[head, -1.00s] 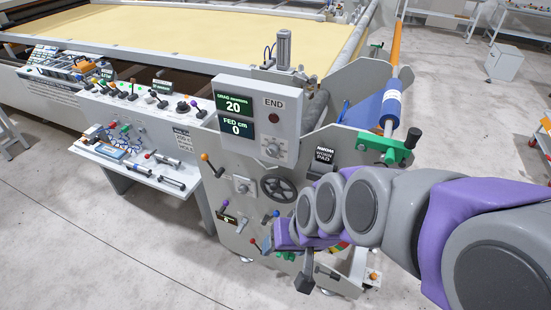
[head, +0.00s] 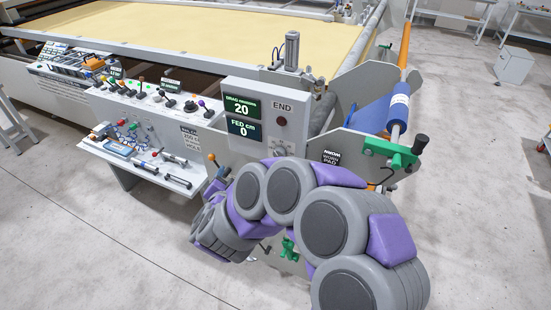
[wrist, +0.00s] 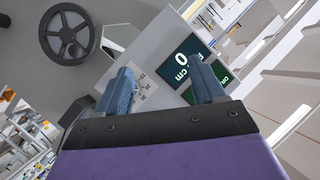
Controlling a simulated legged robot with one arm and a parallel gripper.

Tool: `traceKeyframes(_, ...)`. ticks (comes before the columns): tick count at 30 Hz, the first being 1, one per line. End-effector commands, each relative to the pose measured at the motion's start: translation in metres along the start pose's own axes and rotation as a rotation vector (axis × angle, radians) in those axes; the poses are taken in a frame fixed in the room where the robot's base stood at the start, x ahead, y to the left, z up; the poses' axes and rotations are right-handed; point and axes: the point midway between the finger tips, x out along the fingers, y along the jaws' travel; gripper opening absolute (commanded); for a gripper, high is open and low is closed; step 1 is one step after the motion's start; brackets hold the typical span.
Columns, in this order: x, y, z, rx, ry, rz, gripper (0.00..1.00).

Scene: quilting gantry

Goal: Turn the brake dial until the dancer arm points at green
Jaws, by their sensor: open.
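My gripper (wrist: 161,62) is open and empty in the wrist view, its two blue-grey fingers apart. A white plate with small printed marks (wrist: 150,92) shows between and beyond the fingers; a finger covers part of it. I cannot make out a brake dial there. My arm hides the gripper and most of the end panel's lower front in that view. I cannot make out the dancer arm or its coloured scale.
A dark handwheel (wrist: 67,33) is at the upper left in the wrist view. The display box (wrist: 180,50) stands close beyond the fingers. A side shelf (head: 140,165) with tools and a green bracket (head: 390,153) flank the end panel. The floor in front is clear.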

Motion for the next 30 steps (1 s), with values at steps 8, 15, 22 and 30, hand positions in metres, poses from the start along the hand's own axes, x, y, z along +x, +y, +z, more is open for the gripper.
traceKeyframes(8,-0.016,0.052,0.005,-0.126,0.336,0.138,0.69)
traceKeyframes(15,-0.030,0.068,-0.004,-0.192,0.473,0.171,0.69)
traceKeyframes(22,-0.015,0.072,-0.013,-0.192,0.480,0.176,0.69)
traceKeyframes(30,0.029,0.077,-0.038,-0.193,0.486,0.176,0.69)
